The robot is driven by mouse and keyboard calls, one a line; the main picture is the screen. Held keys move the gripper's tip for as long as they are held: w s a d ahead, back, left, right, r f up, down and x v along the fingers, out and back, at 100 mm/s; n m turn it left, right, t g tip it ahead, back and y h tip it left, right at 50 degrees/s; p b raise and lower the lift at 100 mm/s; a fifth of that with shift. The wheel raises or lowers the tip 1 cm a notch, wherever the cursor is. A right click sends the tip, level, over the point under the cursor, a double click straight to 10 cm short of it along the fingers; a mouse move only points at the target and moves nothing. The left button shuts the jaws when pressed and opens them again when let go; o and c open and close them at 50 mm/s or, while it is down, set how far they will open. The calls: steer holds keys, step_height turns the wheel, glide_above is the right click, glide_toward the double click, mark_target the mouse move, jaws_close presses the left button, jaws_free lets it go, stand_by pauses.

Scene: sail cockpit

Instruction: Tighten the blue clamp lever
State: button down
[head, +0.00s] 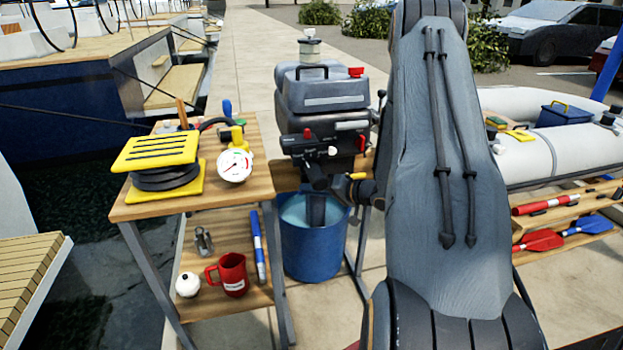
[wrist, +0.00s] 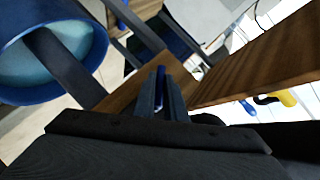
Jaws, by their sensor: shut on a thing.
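In the wrist view my gripper (wrist: 162,92) is shut on the blue clamp lever (wrist: 160,74). Only a narrow blue strip of the lever shows between the two dark fingers, in front of the wooden board (wrist: 128,92). In the head view the dark outboard motor (head: 325,95) stands upright behind the board (head: 284,178), its lower leg in a blue bucket (head: 305,255). My arm covers the board's right part there, and I cannot make out the lever. The wrist view does not show how tight the clamp is.
A wooden shelf table (head: 220,190) stands left of the motor, with a yellow hose reel (head: 155,150), gauge (head: 235,165) and red mug (head: 231,275). The bucket (wrist: 95,30) is close to my gripper in the wrist view. A yellow part (wrist: 287,97) shows beyond the board.

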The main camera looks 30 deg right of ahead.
steer(key=shift+s+d+f+n+g+h+p, duration=0.1)
steer(key=shift+d+n+g+h+p, duration=0.2)
steer(key=shift+n+g+h+p, duration=0.65)
steer(key=shift+s+d+f+n+g+h+p, duration=0.25)
steer(key=shift+n+h+p, duration=0.35)
steer(key=shift+h, duration=0.8)
steer(key=shift+w+d+n+g+h+p, duration=0.1)
steer(key=shift+d+n+g+h+p, duration=0.2)
steer(key=shift+n+g+h+p, duration=0.7)
steer(key=shift+t+h+b, duration=0.3)
steer(key=shift+h+b, duration=0.1)
steer(key=shift+h, duration=0.05)
steer(key=shift+d, duration=0.1)
steer(key=c, duration=1.8)
jaws_free()
